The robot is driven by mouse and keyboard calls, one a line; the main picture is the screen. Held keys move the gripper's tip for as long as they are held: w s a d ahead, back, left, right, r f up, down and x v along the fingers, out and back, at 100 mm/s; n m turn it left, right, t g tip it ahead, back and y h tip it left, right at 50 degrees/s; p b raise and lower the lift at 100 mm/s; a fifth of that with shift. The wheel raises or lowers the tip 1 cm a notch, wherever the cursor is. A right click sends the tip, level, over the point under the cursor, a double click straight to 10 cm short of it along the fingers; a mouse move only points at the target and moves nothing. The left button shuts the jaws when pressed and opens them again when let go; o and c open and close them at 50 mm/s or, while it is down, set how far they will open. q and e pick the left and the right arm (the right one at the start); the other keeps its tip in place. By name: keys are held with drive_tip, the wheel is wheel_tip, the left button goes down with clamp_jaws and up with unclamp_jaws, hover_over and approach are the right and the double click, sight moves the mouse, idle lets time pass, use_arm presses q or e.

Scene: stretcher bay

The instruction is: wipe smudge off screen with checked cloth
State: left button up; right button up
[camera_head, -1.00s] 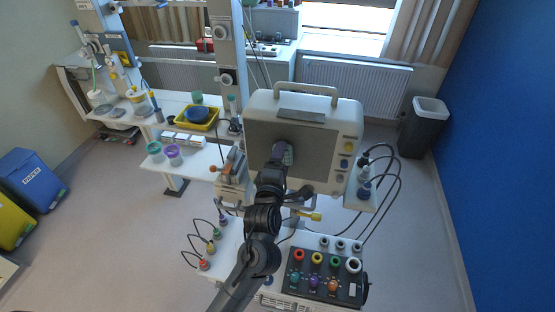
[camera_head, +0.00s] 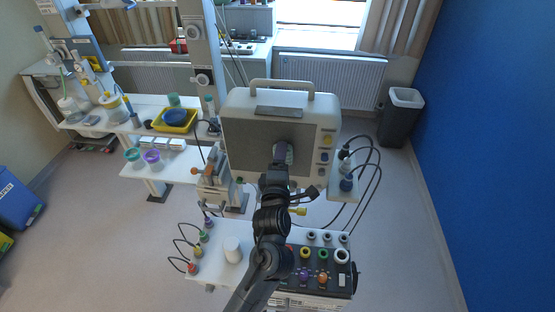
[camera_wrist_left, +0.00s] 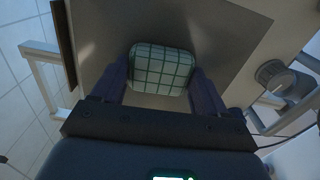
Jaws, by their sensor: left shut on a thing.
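The screen (camera_head: 250,150) is the dark grey face of a pale monitor (camera_head: 330,112); it also fills much of the left wrist view (camera_wrist_left: 225,40). My left gripper (camera_head: 281,150) is in front of the screen's middle. In the left wrist view its two fingers are shut on the sides of the checked cloth (camera_wrist_left: 160,70), a pale green pad with dark grid lines. The cloth is at or very near the screen; contact cannot be told. No smudge can be made out; light glare patches show on the screen. My right gripper is not in view.
Knobs line the monitor's right side, with cables (camera_head: 372,180) looping beside it. Below is a control box (camera_head: 318,282) with coloured knobs and a white cylinder (camera_head: 232,249) on a shelf. A yellow tray (camera_head: 174,121) stands left. A grey bin (camera_head: 401,117) stands right.

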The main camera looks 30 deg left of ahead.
use_arm(q)
drive_tip(key=shift+w+d+r, duration=0.1)
drive_tip(key=shift+d+r, duration=0.25)
drive_tip(key=shift+d, duration=0.2)
drive_tip(key=shift+a, duration=0.1)
drive_tip(key=s+a, duration=0.1)
drive_tip(key=s+a+b, duration=0.1)
drive_tip(key=a, duration=0.1)
drive_tip(key=s+a, duration=0.1)
drive_tip(key=a, duration=0.1)
drive_tip(key=shift+a+f, duration=0.15)
drive_tip(key=shift+f, duration=0.15)
drive_tip(key=shift+s+a+r, duration=0.15)
drive_tip(key=shift+s+a, duration=0.15)
drive_tip(key=shift+a, duration=0.4)
